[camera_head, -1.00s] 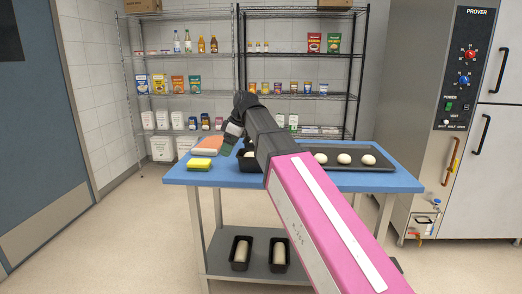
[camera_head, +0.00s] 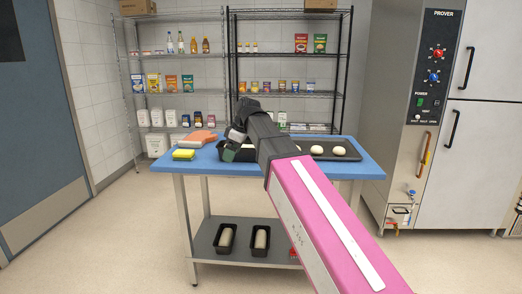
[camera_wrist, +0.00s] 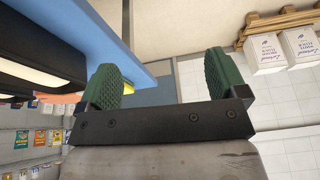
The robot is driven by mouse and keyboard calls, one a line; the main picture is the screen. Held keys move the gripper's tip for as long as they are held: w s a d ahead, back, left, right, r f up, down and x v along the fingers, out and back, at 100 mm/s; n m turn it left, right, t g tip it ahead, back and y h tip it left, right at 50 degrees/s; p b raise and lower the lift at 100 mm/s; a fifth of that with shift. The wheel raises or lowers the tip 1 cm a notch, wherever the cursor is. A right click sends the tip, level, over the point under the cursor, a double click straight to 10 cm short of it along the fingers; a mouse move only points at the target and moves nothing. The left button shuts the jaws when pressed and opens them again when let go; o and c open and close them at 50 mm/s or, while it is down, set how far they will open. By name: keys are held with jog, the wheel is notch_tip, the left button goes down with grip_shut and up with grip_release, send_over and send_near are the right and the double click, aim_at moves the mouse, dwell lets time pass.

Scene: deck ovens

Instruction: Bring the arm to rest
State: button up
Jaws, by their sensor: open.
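My arm reaches forward from the lower right of the head view, with a pink link in front and dark joints beyond. My gripper (camera_wrist: 160,88) shows in the wrist view with its two green pads wide apart and nothing between them. In the head view the arm's far end is over or in front of the blue table (camera_head: 365,170), and the fingertips are not clear there. In the wrist view the blue table edge (camera_wrist: 120,38) lies beyond the left pad.
On the table are a yellow sponge (camera_head: 184,154), an orange-and-white item (camera_head: 197,138) and a dark tray (camera_head: 350,157) with dough balls (camera_head: 339,151). Two loaf tins (camera_head: 225,238) sit on the lower shelf. Wire racks (camera_head: 287,55) stand behind, a prover (camera_head: 425,110) at right. Floor in front is open.

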jog(key=s+d+f+m+h, duration=0.1)
jog(key=d+f+m, duration=0.3)
jog(key=d+f, duration=0.55)
jog(key=d+f+m+h, duration=0.1)
jog(key=d+f+m, duration=0.4)
jog(key=f, duration=0.8)
jog(key=s+d+f+m+h, duration=0.1)
jog(key=s+d+f+m, duration=0.2)
jog(key=s+d+f, duration=0.2)
jog(key=s+d+f+m+h, duration=0.1)
jog(key=s+d+f+m, duration=0.3)
jog(key=d+f, duration=0.5)
notch_tip(320, 180, down, 3)
jog(key=shift+s+d+f, duration=0.1)
jog(key=shift+s+d, duration=0.3)
jog(key=shift+s, duration=0.1)
